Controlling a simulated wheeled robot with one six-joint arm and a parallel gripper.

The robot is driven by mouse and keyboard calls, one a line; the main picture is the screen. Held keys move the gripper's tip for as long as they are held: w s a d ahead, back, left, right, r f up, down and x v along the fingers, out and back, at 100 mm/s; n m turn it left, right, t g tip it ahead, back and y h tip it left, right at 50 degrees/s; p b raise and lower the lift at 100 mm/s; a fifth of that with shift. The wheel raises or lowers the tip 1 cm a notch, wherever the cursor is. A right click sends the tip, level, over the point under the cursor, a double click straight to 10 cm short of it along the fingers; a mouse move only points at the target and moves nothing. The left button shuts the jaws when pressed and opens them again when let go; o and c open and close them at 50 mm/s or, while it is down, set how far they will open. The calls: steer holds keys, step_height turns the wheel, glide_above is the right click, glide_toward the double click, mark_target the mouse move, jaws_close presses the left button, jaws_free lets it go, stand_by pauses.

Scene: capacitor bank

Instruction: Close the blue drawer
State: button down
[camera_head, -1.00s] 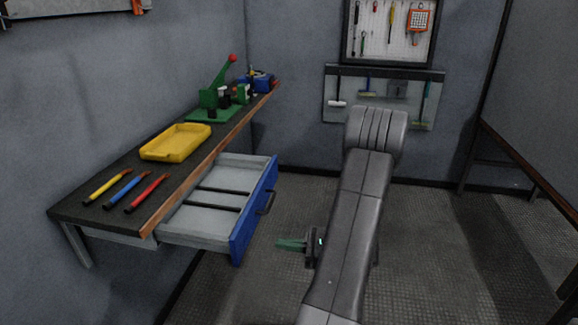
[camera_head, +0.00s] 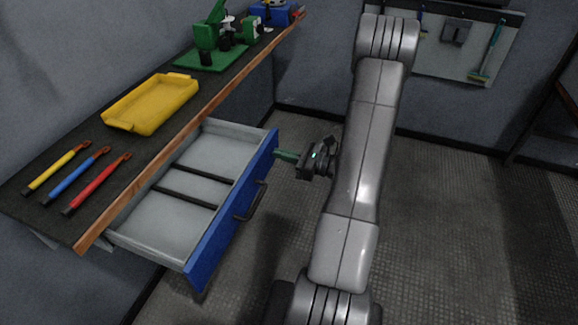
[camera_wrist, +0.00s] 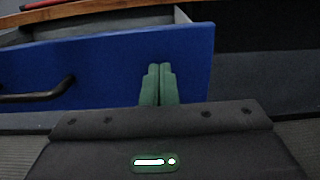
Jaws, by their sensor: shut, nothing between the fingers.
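The blue drawer (camera_head: 207,243) stands pulled out from under the workbench, with its grey inside and two black dividers in view. Its black handle (camera_head: 252,201) is on the blue front. My gripper (camera_head: 285,156) is shut and empty, its green fingers pointing at the drawer front near its far end. In the wrist view the shut fingertips (camera_wrist: 160,68) lie over the blue front (camera_wrist: 115,65), to the right of the handle (camera_wrist: 38,90). I cannot tell whether the fingertips touch the front.
The workbench (camera_head: 62,215) holds a yellow tray (camera_head: 152,103), a green press (camera_head: 211,42), and red, blue and yellow-handled tools near its front end. The floor (camera_head: 450,210) to the right is clear. A tool panel (camera_head: 465,45) hangs on the back wall.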

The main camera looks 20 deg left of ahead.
mark_target(209, 143)
steer(key=shift+s+a, duration=0.1)
steer(key=shift+a, duration=0.2)
steer(key=shift+a, duration=0.1)
steer(key=a+b, duration=0.1)
steer(key=a, duration=0.6)
steer(key=w+a+b, duration=0.1)
steer(key=a, duration=0.7)
steer(key=a+b, duration=0.2)
steer(key=a, duration=0.6)
steer(key=shift+w+a, duration=0.25)
steer(key=shift+w, duration=0.15)
steer(key=shift+a, duration=0.2)
steer(key=shift+w+r, duration=0.1)
steer(key=shift+r, duration=0.05)
steer(key=shift+a+r, duration=0.1)
